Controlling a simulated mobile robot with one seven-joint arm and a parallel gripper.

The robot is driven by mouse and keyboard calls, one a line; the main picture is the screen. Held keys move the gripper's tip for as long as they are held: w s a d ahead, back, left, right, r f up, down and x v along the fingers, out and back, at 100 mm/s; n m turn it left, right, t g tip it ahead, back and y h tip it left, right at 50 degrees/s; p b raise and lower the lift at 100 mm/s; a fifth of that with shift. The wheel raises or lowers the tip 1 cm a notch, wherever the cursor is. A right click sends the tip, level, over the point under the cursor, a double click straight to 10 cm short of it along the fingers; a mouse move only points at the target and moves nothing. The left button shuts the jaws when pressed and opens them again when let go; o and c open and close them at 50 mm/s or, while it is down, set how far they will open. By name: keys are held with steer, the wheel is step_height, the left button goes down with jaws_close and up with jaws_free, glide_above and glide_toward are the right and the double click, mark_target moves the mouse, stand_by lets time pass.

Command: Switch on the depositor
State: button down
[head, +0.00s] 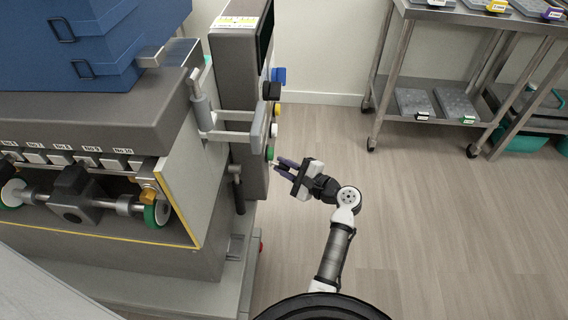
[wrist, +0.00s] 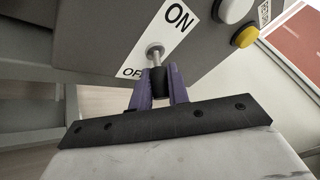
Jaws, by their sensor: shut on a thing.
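The depositor (head: 90,120) fills the left of the head view, with its grey upright control box (head: 234,100) on its right side. In the wrist view the box face (wrist: 95,38) carries a white ON/OFF label (wrist: 172,30), ON towards the upper right and OFF towards the lower left. A metal toggle switch (wrist: 154,52) stands out from the label and has a dark tip. My gripper (wrist: 160,80) has its purple fingers shut on that tip, which sits between them. In the head view my gripper (head: 282,166) is at the box's lower right edge. The switch's exact tilt is hard to tell.
A yellow button (wrist: 245,37) and a white button (wrist: 233,10) are right of the switch. Coloured buttons (head: 275,109) line the box edge above my gripper. A metal rack (head: 440,90) stands at the back right. The floor (head: 420,220) on the right is clear.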

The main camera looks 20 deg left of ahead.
steer(key=r+n+h+p, duration=0.1)
steer(key=r+p, duration=0.1)
steer(key=p, duration=0.2)
steer(key=shift+d+h+p, duration=0.15)
steer(key=shift+h+p, duration=0.2)
steer(key=shift+h, duration=0.05)
steer(key=h+p, duration=0.1)
steer(key=p, duration=0.1)
steer(key=n+h+p, duration=0.1)
steer(key=p, duration=0.2)
steer(key=shift+r, duration=0.35)
steer(key=h+p, duration=0.1)
steer(key=p, duration=0.1)
steer(key=n+h+p, duration=0.1)
steer(key=p, duration=0.1)
steer(key=shift+r+h+p, duration=0.3)
steer(key=shift+h+p, duration=0.1)
steer(key=shift+n+h+p, duration=0.3)
steer(key=shift+h+p, duration=0.3)
steer(key=shift+p, duration=0.4)
steer(key=shift+a+f, duration=0.1)
steer(key=shift+a, duration=0.1)
steer(key=c, duration=1.6)
jaws_free()
